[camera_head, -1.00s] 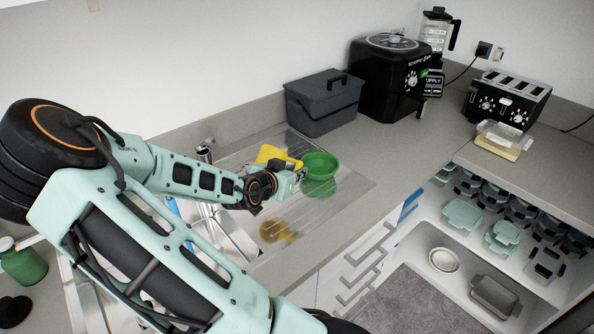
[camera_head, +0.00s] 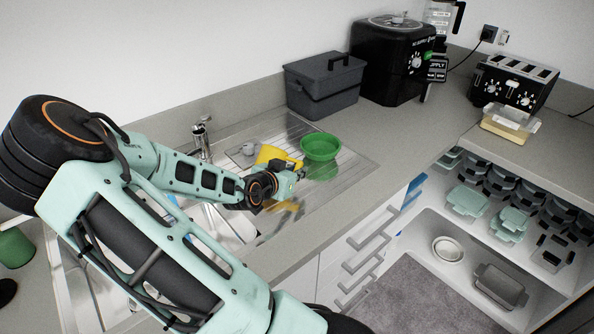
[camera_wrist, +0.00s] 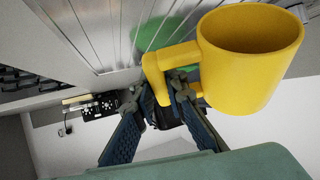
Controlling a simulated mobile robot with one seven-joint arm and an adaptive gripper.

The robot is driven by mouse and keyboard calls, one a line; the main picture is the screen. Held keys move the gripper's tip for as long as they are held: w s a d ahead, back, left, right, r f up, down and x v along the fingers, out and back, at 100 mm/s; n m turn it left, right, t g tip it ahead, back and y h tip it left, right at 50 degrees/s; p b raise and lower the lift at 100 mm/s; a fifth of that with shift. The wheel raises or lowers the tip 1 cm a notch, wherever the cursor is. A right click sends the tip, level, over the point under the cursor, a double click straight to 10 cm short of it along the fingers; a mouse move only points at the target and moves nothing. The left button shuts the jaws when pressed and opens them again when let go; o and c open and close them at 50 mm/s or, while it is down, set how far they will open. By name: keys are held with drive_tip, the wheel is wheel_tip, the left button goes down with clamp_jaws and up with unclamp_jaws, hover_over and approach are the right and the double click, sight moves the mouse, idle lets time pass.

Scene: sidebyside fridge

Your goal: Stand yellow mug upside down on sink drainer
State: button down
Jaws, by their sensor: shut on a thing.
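The yellow mug (camera_head: 275,154) is above the metal sink drainer (camera_head: 345,172) in the head view, partly hidden by my gripper (camera_head: 292,173). In the wrist view my gripper (camera_wrist: 170,98) is shut on the handle of the yellow mug (camera_wrist: 243,68). The mug hangs clear beside the fingers. Its mouth points towards the top of the wrist picture, the side where the ribbed drainer (camera_wrist: 115,35) shows. A yellow reflection lies below the mug in the head view, with a gap between.
A green bowl (camera_head: 321,146) stands on the drainer just right of the mug. A small grey item (camera_head: 248,149) lies left of it. The tap (camera_head: 201,135) is further left, a dark grey box (camera_head: 325,88) behind. The drainer's front right is clear.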

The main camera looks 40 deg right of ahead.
drive_tip(key=shift+f+b, duration=0.5)
drive_tip(key=shift+f, duration=0.1)
idle(0.3)
drive_tip(key=c, duration=1.9)
unclamp_jaws()
drive_tip(key=shift+a, duration=0.1)
drive_tip(key=shift+v, duration=5.9)
drive_tip(key=shift+r, duration=0.1)
